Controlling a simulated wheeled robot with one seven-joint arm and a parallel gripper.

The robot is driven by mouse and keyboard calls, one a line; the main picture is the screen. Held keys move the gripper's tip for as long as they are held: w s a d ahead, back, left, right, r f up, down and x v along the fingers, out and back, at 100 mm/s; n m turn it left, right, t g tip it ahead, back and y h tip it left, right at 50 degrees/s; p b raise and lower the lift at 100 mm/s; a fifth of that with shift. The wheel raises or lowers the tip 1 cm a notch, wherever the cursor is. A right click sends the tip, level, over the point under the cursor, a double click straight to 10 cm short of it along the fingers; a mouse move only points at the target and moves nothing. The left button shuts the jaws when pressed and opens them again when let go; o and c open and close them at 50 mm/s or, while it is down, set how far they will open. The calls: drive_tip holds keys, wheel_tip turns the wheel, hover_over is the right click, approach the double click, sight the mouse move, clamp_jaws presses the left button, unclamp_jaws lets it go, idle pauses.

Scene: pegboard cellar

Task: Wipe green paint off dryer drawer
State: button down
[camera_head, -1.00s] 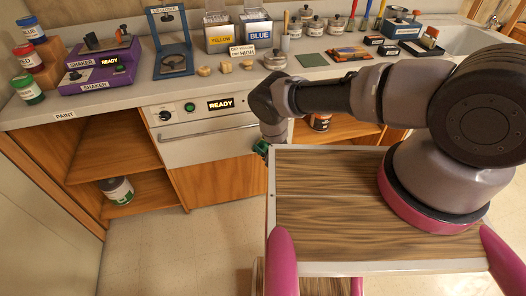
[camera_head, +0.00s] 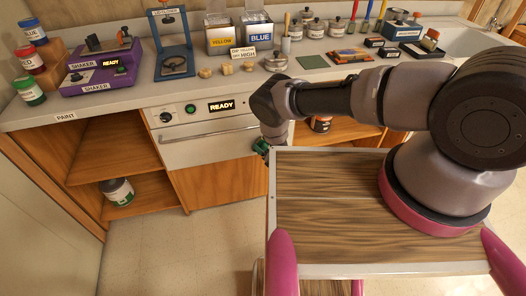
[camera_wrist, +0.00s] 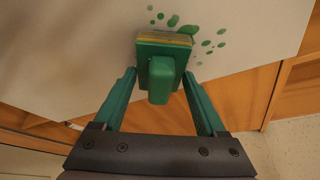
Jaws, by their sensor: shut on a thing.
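The dryer drawer is a white front with a long handle (camera_head: 210,134) under the counter in the head view. Its pale panel (camera_wrist: 75,50) fills the upper part of the wrist view. Several green paint spots (camera_wrist: 188,29) are on the panel, above and right of the sponge. My gripper (camera_wrist: 160,82) is shut on a green-handled sponge (camera_wrist: 162,38) with a yellowish pad. The pad is at the panel, just below the spots; I cannot tell if it touches. In the head view my arm hides most of the gripper (camera_head: 262,147), and the spots are not visible.
The dryer's READY display (camera_head: 221,106) is above the drawer. Wooden cabinet doors (camera_head: 218,182) are below it, and open shelves (camera_head: 120,150) with a paint can (camera_head: 117,191) are at left. The counter holds many tools and jars. My wooden-topped base fills the lower right.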

drive_tip(key=shift+w, duration=0.2)
drive_tip(key=shift+w+d, duration=1.2)
drive_tip(key=shift+d, duration=2.6)
drive_tip(key=shift+s+a, duration=0.45)
drive_tip(key=shift+a, duration=0.85)
drive_tip(key=shift+s+a, duration=0.4)
drive_tip(key=shift+a, duration=0.85)
drive_tip(key=shift+s+a, duration=0.45)
drive_tip(key=shift+a, duration=0.85)
drive_tip(key=shift+w+r, duration=0.15)
drive_tip(key=shift+r, duration=1.1)
drive_tip(key=w+d, duration=0.2)
drive_tip(key=d, duration=0.5)
drive_tip(key=shift+d, duration=0.35)
drive_tip(key=shift+w+a, duration=0.1)
